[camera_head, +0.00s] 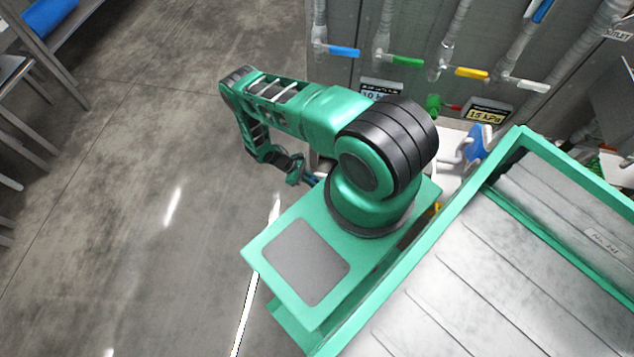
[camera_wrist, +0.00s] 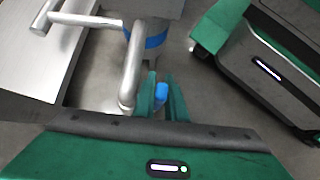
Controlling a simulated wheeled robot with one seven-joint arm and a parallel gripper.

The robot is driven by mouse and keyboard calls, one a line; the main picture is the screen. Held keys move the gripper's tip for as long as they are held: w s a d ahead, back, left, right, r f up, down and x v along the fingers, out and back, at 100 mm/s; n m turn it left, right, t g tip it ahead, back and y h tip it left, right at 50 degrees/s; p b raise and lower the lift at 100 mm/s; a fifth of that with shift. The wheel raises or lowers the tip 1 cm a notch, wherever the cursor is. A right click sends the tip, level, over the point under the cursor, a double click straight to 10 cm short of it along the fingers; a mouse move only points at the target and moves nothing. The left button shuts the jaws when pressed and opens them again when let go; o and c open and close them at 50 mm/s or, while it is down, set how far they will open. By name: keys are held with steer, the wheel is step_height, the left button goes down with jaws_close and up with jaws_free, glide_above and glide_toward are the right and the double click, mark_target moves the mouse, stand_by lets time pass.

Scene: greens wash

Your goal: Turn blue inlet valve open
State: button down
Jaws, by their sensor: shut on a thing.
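In the wrist view, the blue valve handle (camera_wrist: 161,91) shows between the two green fingers of my gripper (camera_wrist: 160,98). The fingers are shut on it. A grey pipe (camera_wrist: 131,70) with a blue band (camera_wrist: 155,39) stands just beyond and to the left of the fingers. In the head view, my gripper (camera_head: 299,176) is low beside the grey cabinet's front left corner. A small piece of the blue handle (camera_head: 311,180) shows at its tip. The rest of the valve there is hidden behind my arm.
On the panel above are levers in blue (camera_head: 343,52), green (camera_head: 408,61), yellow (camera_head: 471,73) and white (camera_head: 533,86). Pressure signs (camera_head: 486,114) hang below them. A metal bench (camera_head: 18,75) stands at the far left. The concrete floor (camera_head: 120,210) on the left is clear.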

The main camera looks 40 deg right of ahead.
steer(key=shift+w+a, duration=0.3)
steer(key=c, duration=2.1)
jaws_free()
steer(key=shift+s+d, duration=0.1)
steer(key=shift+d, duration=0.05)
steer(key=v, duration=1)
steer(key=shift+w+r, duration=0.25)
steer(key=shift+w, duration=0.05)
